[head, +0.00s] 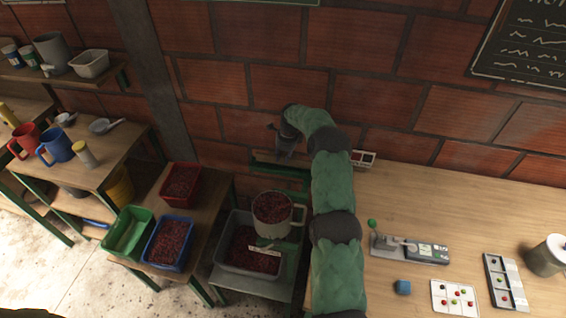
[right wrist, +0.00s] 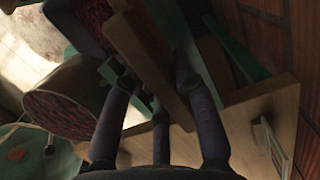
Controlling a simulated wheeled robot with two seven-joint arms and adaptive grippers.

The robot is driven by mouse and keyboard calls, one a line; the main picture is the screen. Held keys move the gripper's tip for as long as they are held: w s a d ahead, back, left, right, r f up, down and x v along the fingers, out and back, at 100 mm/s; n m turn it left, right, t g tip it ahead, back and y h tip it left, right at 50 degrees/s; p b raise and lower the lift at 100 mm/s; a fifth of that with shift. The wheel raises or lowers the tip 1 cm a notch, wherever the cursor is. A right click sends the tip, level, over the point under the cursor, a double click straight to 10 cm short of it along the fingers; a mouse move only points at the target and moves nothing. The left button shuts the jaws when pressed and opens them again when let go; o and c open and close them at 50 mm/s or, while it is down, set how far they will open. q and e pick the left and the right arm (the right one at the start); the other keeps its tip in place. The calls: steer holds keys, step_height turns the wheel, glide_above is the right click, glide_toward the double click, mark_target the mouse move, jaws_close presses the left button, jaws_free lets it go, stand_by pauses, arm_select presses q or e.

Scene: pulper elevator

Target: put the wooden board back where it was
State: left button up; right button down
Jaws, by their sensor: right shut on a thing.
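The wooden board (right wrist: 148,50) is a long brown plank in the right wrist view. It runs between the dark fingers of my right gripper (right wrist: 160,95), which is shut on it. In the head view my right gripper (head: 284,150) is at the brick wall, behind the pot of red cherries. Little of the board can be made out there, and its lower end is hidden. My left gripper is in neither view.
The pot of cherries (head: 273,212) stands above a grey crate (head: 226,262) on a green frame. Red (head: 169,203), green (head: 116,246) and blue (head: 152,258) bins stand on a small table to the left. The wooden worktop (head: 440,205) at right has clear room near the wall.

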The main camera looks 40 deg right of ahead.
mark_target(284, 158)
steer(key=shift+w+d+f, duration=0.1)
steer(key=shift+d+f, duration=0.05)
steer(key=shift+f, duration=1.5)
steer(key=shift+b, duration=0.3)
steer(key=shift+f, duration=0.15)
steer(key=c, duration=1)
jaws_free()
steer(key=r, duration=0.4)
steer(key=s+r+p, duration=0.1)
steer(key=r, duration=0.3)
steer(key=d+r, duration=0.1)
steer(key=r, duration=0.3)
steer(key=shift+s+r+p, duration=0.1)
steer(key=shift+s+p, duration=0.15)
steer(key=shift+p, duration=0.05)
